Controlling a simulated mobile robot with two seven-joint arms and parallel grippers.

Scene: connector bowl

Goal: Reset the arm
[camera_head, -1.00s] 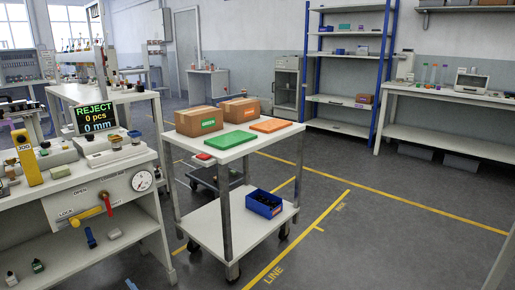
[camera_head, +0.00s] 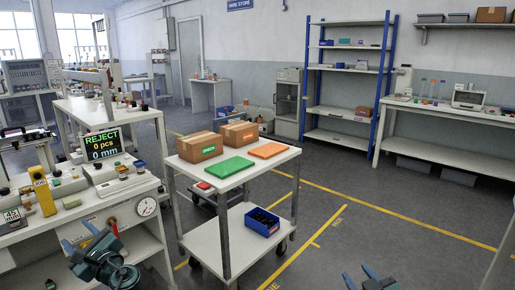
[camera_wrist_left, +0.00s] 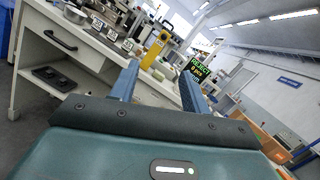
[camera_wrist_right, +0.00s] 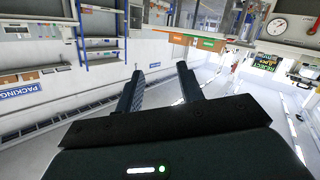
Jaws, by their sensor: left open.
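My left gripper (camera_head: 77,234) is in the lower left of the head view, in front of the test bench's front panel. Its blue fingers stand apart with nothing between them, and the left wrist view (camera_wrist_left: 160,75) shows the same. My right gripper (camera_head: 358,272) shows only partly at the bottom edge of the head view, over the floor right of the trolley. In the right wrist view (camera_wrist_right: 160,70) its two fingers are spread and empty.
A white trolley (camera_head: 238,187) carries two cardboard boxes (camera_head: 199,147), a green tray (camera_head: 229,167) and an orange tray (camera_head: 267,150). A blue bin (camera_head: 262,222) is on its lower shelf. The test bench with a REJECT display (camera_head: 101,145) is left. Floor right of the trolley is clear.

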